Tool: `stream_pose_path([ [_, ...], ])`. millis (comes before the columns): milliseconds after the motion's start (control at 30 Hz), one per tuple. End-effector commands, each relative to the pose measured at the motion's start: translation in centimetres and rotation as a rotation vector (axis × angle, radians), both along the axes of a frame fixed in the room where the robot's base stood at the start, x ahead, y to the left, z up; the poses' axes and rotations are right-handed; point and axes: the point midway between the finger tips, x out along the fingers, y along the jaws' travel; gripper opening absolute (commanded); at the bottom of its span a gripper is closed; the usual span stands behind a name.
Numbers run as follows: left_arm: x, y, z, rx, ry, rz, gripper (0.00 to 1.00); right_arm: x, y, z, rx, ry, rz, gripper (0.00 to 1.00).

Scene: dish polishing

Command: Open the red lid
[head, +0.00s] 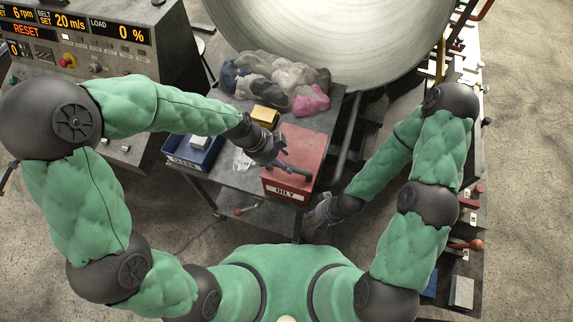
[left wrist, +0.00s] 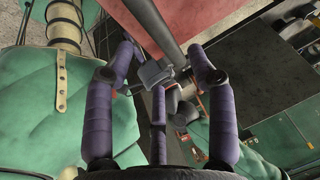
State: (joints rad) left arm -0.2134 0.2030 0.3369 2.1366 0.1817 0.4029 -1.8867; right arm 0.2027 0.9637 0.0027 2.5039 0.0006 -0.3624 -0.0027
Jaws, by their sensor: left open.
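The red box with the red lid (head: 303,145) stands on the right end of the grey cart, with a label reading OILY on its front. The lid looks shut. A dark bar (head: 297,173) lies across its front part. My left gripper (head: 280,162) is open and empty at the lid's left side, close to the bar. In the left wrist view, the fingers of my left gripper (left wrist: 163,60) are spread, with a dark bar (left wrist: 155,25) and a red surface (left wrist: 195,18) beyond them. I cannot tell whether they touch. My right gripper (head: 318,218) hangs low right of the cart; its fingers are unclear.
A pile of grey, blue and pink rags (head: 280,80) lies behind the box, beside a yellow block (head: 265,115). A blue bin (head: 190,152) sits at the cart's left. A large pale bowl (head: 330,35) fills the back. A control panel (head: 95,45) stands at left.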

Motion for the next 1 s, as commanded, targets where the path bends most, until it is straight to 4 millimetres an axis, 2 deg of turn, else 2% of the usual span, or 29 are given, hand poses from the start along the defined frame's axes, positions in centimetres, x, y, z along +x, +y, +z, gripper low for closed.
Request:
stream_pose_path([
  [100, 0.0, -0.9, -1.9, 0.001, 0.005, -0.002, 0.56, 0.0, 0.0, 0.0, 0.0, -0.001, 0.0, 0.4],
  [300, 0.2, -1.8, -3.7, 0.0, 0.0, 0.0, 0.56, 0.0, 0.0, -0.1, 0.0, -0.001, 0.0, 0.4],
  [700, 0.3, -2.0, -4.4, 0.001, -0.002, 0.0, 0.56, 0.0, 0.0, -0.1, 0.0, -0.001, 0.0, 0.4],
  [733, 0.3, -2.0, -4.4, 0.001, -0.002, 0.0, 0.53, 0.0, 0.0, -0.1, 0.0, -0.001, 0.0, 0.4],
  [900, 0.3, -2.0, -4.4, 0.001, -0.002, 0.0, 0.05, 0.1, 0.0, -0.1, 0.0, -0.001, 0.0, 0.4],
  [933, 0.3, -2.0, -4.4, 0.001, -0.002, 0.0, 0.0, 0.0, 0.0, -0.1, 0.0, -0.001, 0.0, 0.4],
  [1000, 0.3, -2.0, -4.4, 0.001, -0.002, 0.0, 0.0, 0.0, 0.0, -0.1, 0.0, -0.001, 0.0, 0.4],
])
